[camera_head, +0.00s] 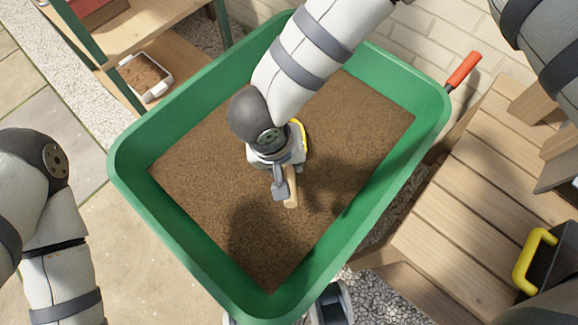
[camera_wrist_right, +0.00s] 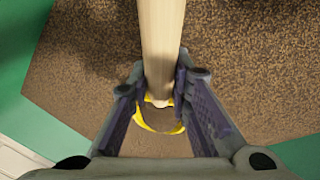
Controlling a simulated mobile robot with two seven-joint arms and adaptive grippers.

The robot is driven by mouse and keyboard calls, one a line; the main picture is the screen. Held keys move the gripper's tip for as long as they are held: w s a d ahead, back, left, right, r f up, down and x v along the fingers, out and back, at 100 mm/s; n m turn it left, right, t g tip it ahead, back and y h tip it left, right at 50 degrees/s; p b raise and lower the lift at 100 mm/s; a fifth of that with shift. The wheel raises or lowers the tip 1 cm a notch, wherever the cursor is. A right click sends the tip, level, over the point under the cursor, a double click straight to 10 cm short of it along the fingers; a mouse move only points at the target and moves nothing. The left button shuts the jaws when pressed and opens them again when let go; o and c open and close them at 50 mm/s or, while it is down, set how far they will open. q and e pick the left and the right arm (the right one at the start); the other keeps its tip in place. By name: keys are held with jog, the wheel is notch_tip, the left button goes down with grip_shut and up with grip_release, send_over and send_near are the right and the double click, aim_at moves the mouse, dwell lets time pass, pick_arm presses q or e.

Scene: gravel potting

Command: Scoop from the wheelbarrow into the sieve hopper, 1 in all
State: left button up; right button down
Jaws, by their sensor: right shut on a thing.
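The green wheelbarrow (camera_head: 128,170) fills the middle of the head view, holding brown soil-like material (camera_head: 345,125). My right gripper (camera_head: 284,184) is over the material, shut on the wooden handle of a scoop (camera_head: 291,200). In the right wrist view the pale handle (camera_wrist_right: 161,40) runs between the fingers (camera_wrist_right: 160,88), and part of the yellow scoop head (camera_wrist_right: 158,127) shows below them. Whether the scoop touches the material or carries any is unclear. I cannot make out the sieve hopper. My left arm is at the left edge; its gripper is out of view.
A red grip (camera_head: 463,70) sticks out at the wheelbarrow's upper right. A slatted wooden bench (camera_head: 470,205) stands to the right, with a dark box with a yellow handle (camera_head: 534,258) near it. A white tray (camera_head: 147,76) sits on a wooden shelf at upper left.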

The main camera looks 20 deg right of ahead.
jog(key=shift+s+a+r+t+p, duration=0.1)
jog(key=shift+s+r+t+p, duration=0.05)
jog(key=shift+r+t+p, duration=0.4)
jog(key=shift+s+r+t+p, duration=0.1)
jog(key=shift+r+t+p, duration=0.3)
jog(key=shift+r+t, duration=0.15)
jog(key=shift+t+h, duration=0.3)
jog(key=shift+t, duration=0.3)
jog(key=r+p, duration=0.2)
jog(key=s+r+p, duration=0.1)
jog(key=r+p, duration=0.1)
jog(key=r, duration=0.1)
jog(key=r+p, duration=0.2)
jog(key=shift+s+a+r, duration=0.15)
jog(key=shift+s+r, duration=0.15)
jog(key=shift+r, duration=0.05)
jog(key=shift+s+r+p, duration=0.3)
jog(key=shift+r+p, duration=0.3)
jog(key=shift+r, duration=0.2)
pick_arm(q)
jog(key=w+r+t, duration=0.2)
jog(key=w+r, duration=0.5)
jog(key=r, duration=0.3)
jog(key=shift+t, duration=0.3)
pick_arm(e)
jog(key=shift+s, duration=0.1)
pick_arm(q)
jog(key=shift+w, duration=0.1)
pick_arm(e)
jog(key=shift+r, duration=0.1)
